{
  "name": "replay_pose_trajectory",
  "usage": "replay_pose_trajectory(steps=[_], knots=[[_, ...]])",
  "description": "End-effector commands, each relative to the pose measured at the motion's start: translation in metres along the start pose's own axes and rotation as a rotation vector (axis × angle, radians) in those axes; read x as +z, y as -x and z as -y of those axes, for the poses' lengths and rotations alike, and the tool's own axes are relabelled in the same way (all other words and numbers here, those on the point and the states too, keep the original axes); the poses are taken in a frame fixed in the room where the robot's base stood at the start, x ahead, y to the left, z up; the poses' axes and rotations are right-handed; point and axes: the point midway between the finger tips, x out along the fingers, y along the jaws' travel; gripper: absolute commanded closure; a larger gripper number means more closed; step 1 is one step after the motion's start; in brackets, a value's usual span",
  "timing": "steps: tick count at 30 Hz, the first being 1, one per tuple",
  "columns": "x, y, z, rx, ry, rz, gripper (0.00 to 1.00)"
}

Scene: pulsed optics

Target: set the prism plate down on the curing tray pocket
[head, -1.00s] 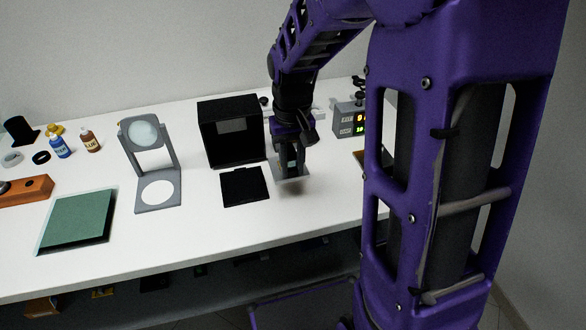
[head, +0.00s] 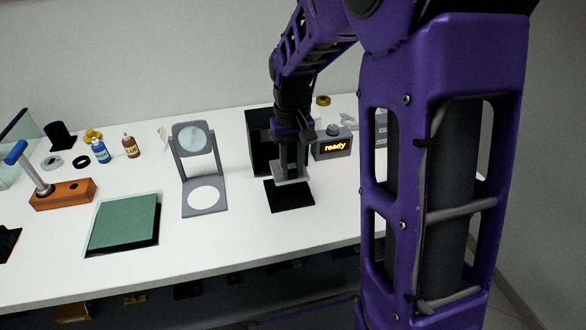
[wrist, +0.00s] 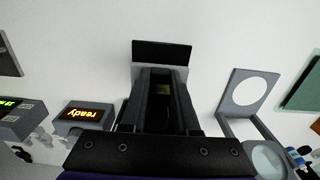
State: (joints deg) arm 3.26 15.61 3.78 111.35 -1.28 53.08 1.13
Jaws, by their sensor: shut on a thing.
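My gripper (head: 291,170) points down and is shut on a small grey plate, which I take as the prism plate (head: 280,181). A pale strip of the plate (wrist: 139,72) shows in the wrist view; the fingers hide the rest. The flat black square, which I take as the curing tray (head: 290,198), lies on the bench in front of the black box. The plate is over its back part. The tray (wrist: 161,50) also shows beyond the plate in the wrist view. I cannot tell whether plate and tray touch. The pocket's outline is too dark to make out.
The black box (head: 258,150) stands close behind my gripper. A small device reading "ready" (head: 333,146) is to the right. A grey stand with a round lens (head: 205,183) and a green block (head: 124,222) are to the left. The bench front is clear.

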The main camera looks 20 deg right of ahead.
Motion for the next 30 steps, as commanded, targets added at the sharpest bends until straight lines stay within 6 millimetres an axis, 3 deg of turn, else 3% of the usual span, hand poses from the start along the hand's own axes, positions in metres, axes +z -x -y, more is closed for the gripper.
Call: replay_pose_trajectory(steps=[8,20,30], knots=[[-0.002,-0.007,0.0,0.0,0.0,0.0,1.0],[-0.002,-0.04,0.0,0.0,-0.001,-0.001,1.0],[-0.002,-0.041,0.0,0.0,0.0,-0.001,1.0]])
